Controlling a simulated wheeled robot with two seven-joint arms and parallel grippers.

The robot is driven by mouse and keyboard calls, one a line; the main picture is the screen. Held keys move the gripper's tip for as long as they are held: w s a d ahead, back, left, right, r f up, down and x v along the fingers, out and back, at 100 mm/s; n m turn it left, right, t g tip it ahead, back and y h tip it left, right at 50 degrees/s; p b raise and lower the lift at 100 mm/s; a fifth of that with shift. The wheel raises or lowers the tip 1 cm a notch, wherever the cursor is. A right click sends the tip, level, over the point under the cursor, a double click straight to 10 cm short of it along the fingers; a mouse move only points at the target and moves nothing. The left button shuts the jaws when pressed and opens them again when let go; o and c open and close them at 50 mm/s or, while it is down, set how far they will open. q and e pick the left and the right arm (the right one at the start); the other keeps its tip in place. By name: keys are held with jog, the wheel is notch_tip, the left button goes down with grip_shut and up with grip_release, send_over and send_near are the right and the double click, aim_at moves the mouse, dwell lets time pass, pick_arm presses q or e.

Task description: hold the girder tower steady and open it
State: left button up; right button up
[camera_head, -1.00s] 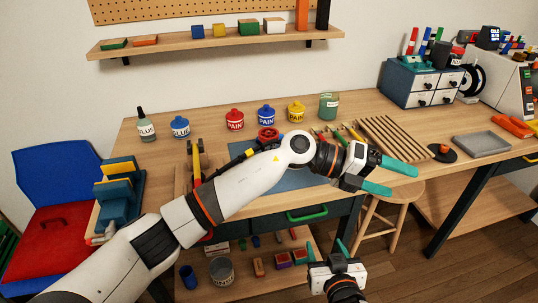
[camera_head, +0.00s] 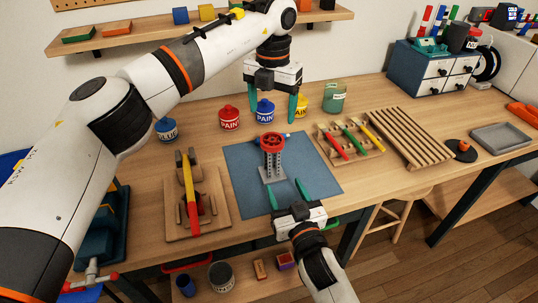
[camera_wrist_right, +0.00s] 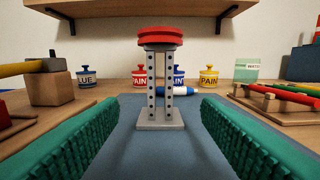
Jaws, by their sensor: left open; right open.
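The girder tower (camera_head: 273,160) stands upright on the blue mat (camera_head: 240,169), with grey perforated posts on a grey base and a red round wheel-like top (camera_head: 272,141). In the right wrist view the tower (camera_wrist_right: 160,95) stands ahead, between the green fingers but beyond their tips. My right gripper (camera_head: 287,191) is open and empty, low at the near side of the tower and apart from it. My left gripper (camera_head: 270,112) is open, fingers pointing down, behind and above the tower in the head view, in front of the paint pots. Nothing is between its fingers.
A blue-and-white cylinder (camera_wrist_right: 178,90) lies behind the tower. A wooden holder with a hammer (camera_head: 190,200) stands left of the mat. A rack of coloured-handled tools (camera_head: 350,140) stands right. Paint pots (camera_head: 230,117) line the back, and a shelf (camera_head: 110,38) hangs above.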

aim_at(274, 165)
jog(key=shift+w+a+r, duration=0.2)
jog(key=shift+w, duration=0.3)
jog(key=x, duration=0.9)
jog(key=shift+w+a+f, duration=0.1)
jog(key=shift+w+f, duration=0.15)
jog(key=shift+w, duration=0.1)
grip_shut()
